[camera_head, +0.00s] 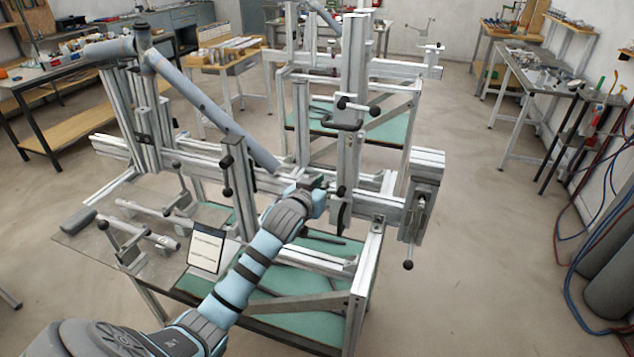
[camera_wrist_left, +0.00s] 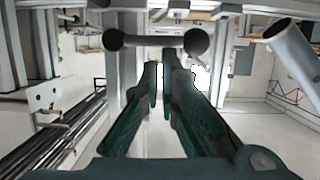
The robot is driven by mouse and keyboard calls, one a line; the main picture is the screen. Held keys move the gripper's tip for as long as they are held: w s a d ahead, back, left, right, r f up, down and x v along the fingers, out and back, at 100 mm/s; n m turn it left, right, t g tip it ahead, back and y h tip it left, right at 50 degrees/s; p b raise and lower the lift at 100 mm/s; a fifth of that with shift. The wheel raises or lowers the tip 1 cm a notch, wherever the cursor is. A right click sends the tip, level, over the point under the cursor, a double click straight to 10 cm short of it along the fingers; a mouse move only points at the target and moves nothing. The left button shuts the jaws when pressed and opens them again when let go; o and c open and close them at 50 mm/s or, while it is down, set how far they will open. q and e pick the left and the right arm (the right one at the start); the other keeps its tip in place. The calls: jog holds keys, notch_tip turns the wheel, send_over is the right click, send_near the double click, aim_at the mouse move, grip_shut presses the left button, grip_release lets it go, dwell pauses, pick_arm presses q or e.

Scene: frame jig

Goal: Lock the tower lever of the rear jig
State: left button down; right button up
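The nearer jig is an aluminium frame with upright towers (camera_head: 302,125) and a horizontal beam, carrying a grey bicycle-frame tube (camera_head: 215,110). A lever with black ball ends (camera_head: 358,106) crosses a tower above and right of my left gripper (camera_head: 318,188), which is at the beam. In the left wrist view, a bar lever with two dark balls (camera_wrist_left: 155,42) lies across, just above the dark green fingertips of my left gripper (camera_wrist_left: 161,76). I cannot tell whether they touch it or how far apart the fingertips are. My right gripper is out of view.
A second jig (camera_head: 422,70) stands behind the nearer one. A right-hand clamp post (camera_head: 424,190) with a hanging ball handle sticks out beside the gripper. A clear panel with clamps and a white card (camera_head: 207,250) lies front left. Open floor (camera_head: 490,200) is at right.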

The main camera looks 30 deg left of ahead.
pick_arm(q)
jog(key=shift+f, duration=0.15)
notch_tip(320, 180, up, 5)
jog(key=p, duration=0.6)
jog(key=b+v, duration=0.1)
jog(key=v, duration=0.9)
jog(key=s+d+f+m+g+h, duration=0.1)
jog(key=s+d+f+g, duration=0.2)
jog(key=s+f, duration=0.35)
jog(key=s+d+f+m+g, duration=0.1)
jog(key=s+d+f+g, duration=0.1)
jog(key=s+f, duration=0.5)
jog(key=s+d+f+m+g+h, duration=0.1)
jog(key=s+d+f+g, duration=0.25)
jog(key=s, duration=0.45)
jog(key=s+d+f+m+g+h, duration=0.1)
jog(key=s+d+f+g, duration=0.1)
jog(key=s+f, duration=0.4)
notch_tip(320, 180, down, 14)
jog(key=a+b, duration=0.2)
jog(key=s+f+g+b, duration=0.1)
jog(key=s+f+b, duration=0.1)
jog(key=s+f, duration=0.6)
jog(key=s+f+g+b, duration=0.1)
jog(key=s+f, duration=0.7)
jog(key=f, duration=0.6)
jog(key=shift+a+n+b, duration=0.3)
jog(key=shift+a+b, duration=0.05)
